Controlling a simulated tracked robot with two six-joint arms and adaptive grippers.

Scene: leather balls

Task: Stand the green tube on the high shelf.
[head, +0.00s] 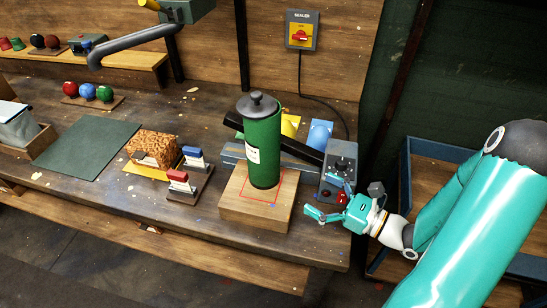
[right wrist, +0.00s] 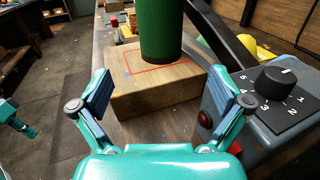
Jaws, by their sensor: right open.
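The green tube (head: 263,158) with a dark knobbed lid stands upright on a wooden block (head: 245,212), within a red outline on its top. In the right wrist view the tube's lower part (right wrist: 160,28) shows above the block (right wrist: 150,92). My right gripper (head: 323,197) is open and empty, to the right of the block and apart from the tube. In the right wrist view its jaws (right wrist: 165,95) are spread, with the block beyond them. A teal part at the left edge of that view looks like my left gripper (right wrist: 15,118); its jaws are unclear. A raised wooden shelf (head: 95,68) runs along the back left.
A grey control box (head: 340,163) with a black dial stands close to my right gripper. A dark slanted bar passes behind the tube. Stamps (head: 190,181) and a brown speckled block (head: 154,147) stand left of the wooden block. A green mat (head: 88,148) lies clear farther left.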

